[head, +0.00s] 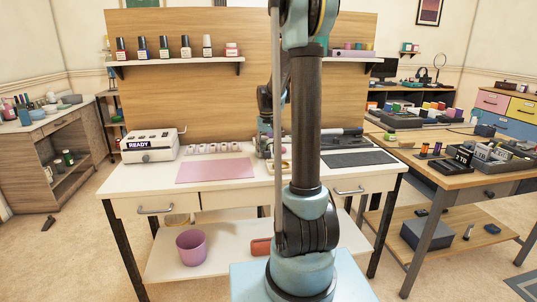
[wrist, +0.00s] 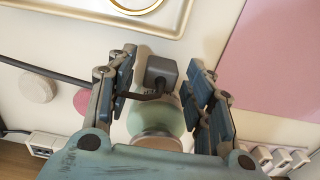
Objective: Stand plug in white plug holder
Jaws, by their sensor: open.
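A dark grey block-shaped plug (wrist: 161,72) with a dark cable sits at the white desk top in the wrist view. My gripper (wrist: 162,62) is open around it, a finger on each side with gaps; I see no grip. A pale green round piece (wrist: 155,118) shows between the fingers below the plug, with a tan round piece under it. A cream-white disc (wrist: 37,87) lies at the left and a pink disc (wrist: 84,101) is partly behind the left finger. I cannot tell which piece is the white plug holder. In the head view my gripper (head: 268,146) is low over the desk, partly hidden by my arm.
A tray with a gold-coloured rim (wrist: 180,30) lies beyond the plug. A pink mat (head: 215,170) covers the desk's left middle. White socket blocks (wrist: 42,145) line the back. A box reading READY (head: 150,146) stands left; a dark mat (head: 357,159) lies right.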

